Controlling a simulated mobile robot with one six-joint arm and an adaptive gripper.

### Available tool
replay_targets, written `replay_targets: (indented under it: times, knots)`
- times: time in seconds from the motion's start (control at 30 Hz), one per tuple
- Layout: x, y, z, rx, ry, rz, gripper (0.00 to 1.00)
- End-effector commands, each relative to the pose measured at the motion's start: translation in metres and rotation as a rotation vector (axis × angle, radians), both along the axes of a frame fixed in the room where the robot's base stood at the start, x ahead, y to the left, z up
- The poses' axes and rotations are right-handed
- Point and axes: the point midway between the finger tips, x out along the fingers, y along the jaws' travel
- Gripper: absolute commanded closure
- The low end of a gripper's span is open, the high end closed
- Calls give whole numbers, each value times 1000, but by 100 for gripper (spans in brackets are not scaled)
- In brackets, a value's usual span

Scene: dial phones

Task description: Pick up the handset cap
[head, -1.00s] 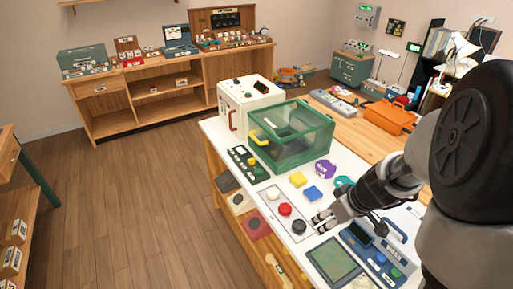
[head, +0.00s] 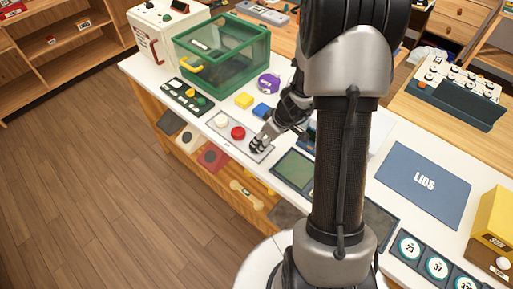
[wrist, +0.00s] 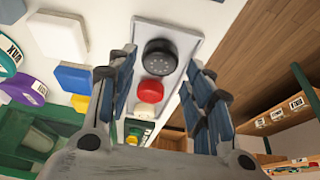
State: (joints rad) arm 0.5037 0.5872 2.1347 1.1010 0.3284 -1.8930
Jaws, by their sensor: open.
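A black round cap with small holes in its face (wrist: 160,57), which looks like the handset cap, sits on a pale grey tray (wrist: 188,28) in the wrist view. A red round cap (wrist: 150,91) sits beside it. My gripper (wrist: 160,62) is open and empty, with its fingertips on either side of the black cap in the picture; I cannot tell how high they are above it. The red cap (head: 237,132) and a white cap (head: 221,121) are visible there.
A green clear-sided box (head: 222,58) and a dark switch panel (head: 187,97) stand beyond the tray. Yellow (head: 244,100) and blue (head: 262,110) blocks and a purple piece (head: 269,82) lie nearby.

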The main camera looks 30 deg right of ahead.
Motion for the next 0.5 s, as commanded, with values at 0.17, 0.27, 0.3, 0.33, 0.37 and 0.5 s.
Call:
replay_targets:
  times: [0.17,0.27,0.3,0.33,0.37,0.5]
  knots:
    - [7,4,-11,1,1,2,53]
    - [17,8,-23,0,2,3,53]
    - [21,11,-28,1,3,1,53]
    - [23,11,-32,1,2,1,53]
    - [24,11,-37,1,1,0,53]
    - [28,12,-46,0,0,-1,53]
